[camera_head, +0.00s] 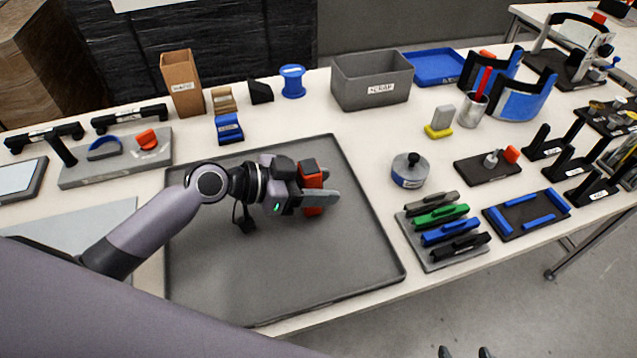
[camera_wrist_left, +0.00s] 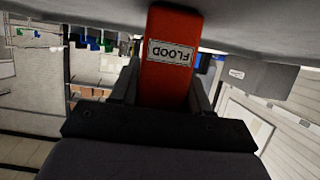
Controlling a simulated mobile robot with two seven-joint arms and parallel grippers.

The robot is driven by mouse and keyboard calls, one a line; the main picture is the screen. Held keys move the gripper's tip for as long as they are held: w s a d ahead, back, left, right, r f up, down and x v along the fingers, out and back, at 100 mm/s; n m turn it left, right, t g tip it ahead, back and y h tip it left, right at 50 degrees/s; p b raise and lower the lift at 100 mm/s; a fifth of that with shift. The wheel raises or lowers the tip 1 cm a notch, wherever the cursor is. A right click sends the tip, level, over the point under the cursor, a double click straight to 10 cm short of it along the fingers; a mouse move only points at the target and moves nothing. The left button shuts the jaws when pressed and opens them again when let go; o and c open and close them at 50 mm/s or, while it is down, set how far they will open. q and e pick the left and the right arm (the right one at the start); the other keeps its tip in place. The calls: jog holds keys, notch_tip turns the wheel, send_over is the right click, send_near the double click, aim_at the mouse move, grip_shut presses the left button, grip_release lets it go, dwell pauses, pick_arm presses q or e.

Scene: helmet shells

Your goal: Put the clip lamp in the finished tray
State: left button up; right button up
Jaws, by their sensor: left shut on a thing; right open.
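The clip lamp (camera_head: 312,181) is a red-orange block with a dark top, held over the large dark grey tray (camera_head: 330,265). In the left wrist view the lamp (camera_wrist_left: 168,80) shows a label reading FLOOD, upside down. My left gripper (camera_head: 318,197) is shut on the lamp, its fingers on both sides. I cannot tell whether the lamp touches the tray floor. I read no label on this tray, so I cannot confirm it is the finished tray. My right gripper (camera_head: 466,352) is open, only its fingertips showing at the bottom edge.
The large tray looks otherwise empty. A grey SCRAP bin (camera_head: 372,80) and a blue tray (camera_head: 433,67) stand behind. A round grey-blue pot (camera_head: 410,170) and a rack of coloured clamps (camera_head: 443,230) stand to the right. A grey board with parts (camera_head: 117,157) lies left.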

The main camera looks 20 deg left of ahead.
pick_arm(q)
jog(key=shift+f, duration=0.1)
jog(key=o, duration=1.2)
jog(key=shift+a+r, duration=0.15)
jog(key=shift+r, duration=0.05)
jog(key=b+v, duration=0.1)
jog(key=v, duration=1)
jog(key=shift+s+a+b, duration=0.15)
jog(key=shift+s+b, duration=0.15)
jog(key=shift+b, duration=0.1)
jog(key=shift+r, duration=0.1)
